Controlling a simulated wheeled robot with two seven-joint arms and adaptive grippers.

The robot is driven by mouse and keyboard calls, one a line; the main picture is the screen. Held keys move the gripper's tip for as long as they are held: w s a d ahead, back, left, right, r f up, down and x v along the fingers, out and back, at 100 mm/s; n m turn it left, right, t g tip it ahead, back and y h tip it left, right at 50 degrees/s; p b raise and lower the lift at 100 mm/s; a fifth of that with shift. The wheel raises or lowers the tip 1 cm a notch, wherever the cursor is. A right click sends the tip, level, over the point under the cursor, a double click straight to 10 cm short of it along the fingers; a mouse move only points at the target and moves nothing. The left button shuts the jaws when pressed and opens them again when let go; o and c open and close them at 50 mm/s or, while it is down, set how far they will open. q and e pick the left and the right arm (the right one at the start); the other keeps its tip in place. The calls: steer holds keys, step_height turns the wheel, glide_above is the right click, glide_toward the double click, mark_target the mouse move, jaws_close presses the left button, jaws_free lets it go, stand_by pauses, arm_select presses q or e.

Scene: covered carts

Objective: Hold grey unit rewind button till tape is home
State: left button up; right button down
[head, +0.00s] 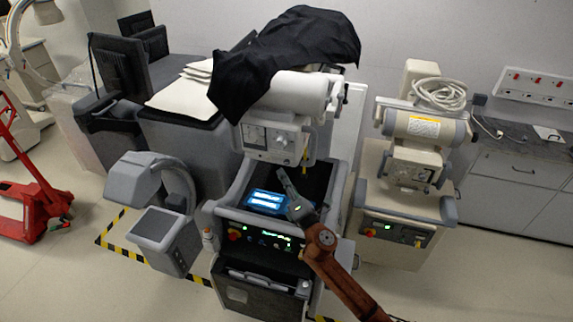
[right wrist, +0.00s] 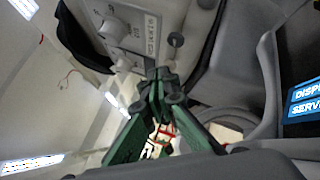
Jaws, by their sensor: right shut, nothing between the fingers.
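The grey-framed unit (head: 225,211) stands in the middle of the head view, with a lit blue screen, a front row of buttons (head: 262,239) and a pale upper box with a dial (head: 268,138). My right gripper (head: 281,174) is shut and empty, above the unit's dark well, beside the blue screen (head: 266,200). In the right wrist view its green fingers (right wrist: 160,78) meet close to a pale panel with knobs (right wrist: 130,32); I cannot tell whether they touch it. I cannot make out which button is rewind, nor the tape. My left gripper is not in view.
A cream unit (head: 400,190) stands close on the right. A smaller grey machine (head: 160,228) stands on the left, inside yellow-black floor tape. A red pallet jack (head: 30,195) is at far left.

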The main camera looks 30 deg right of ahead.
steer(key=shift+w+d, duration=0.8)
steer(key=shift+d, duration=0.15)
steer(key=shift+d, duration=0.1)
stand_by(0.8)
steer(key=shift+w+d, duration=0.2)
steer(key=shift+w, duration=0.05)
steer(key=shift+w+d, duration=0.3)
steer(key=shift+d, duration=0.05)
stand_by(0.9)
steer(key=shift+s+a, duration=0.6)
steer(key=shift+a, duration=0.05)
steer(key=shift+a, duration=0.1)
steer(key=s+a+p, duration=0.1)
steer(key=s+a, duration=0.2)
steer(key=shift+s+a, duration=0.1)
steer(key=shift+a, duration=0.25)
stand_by(0.3)
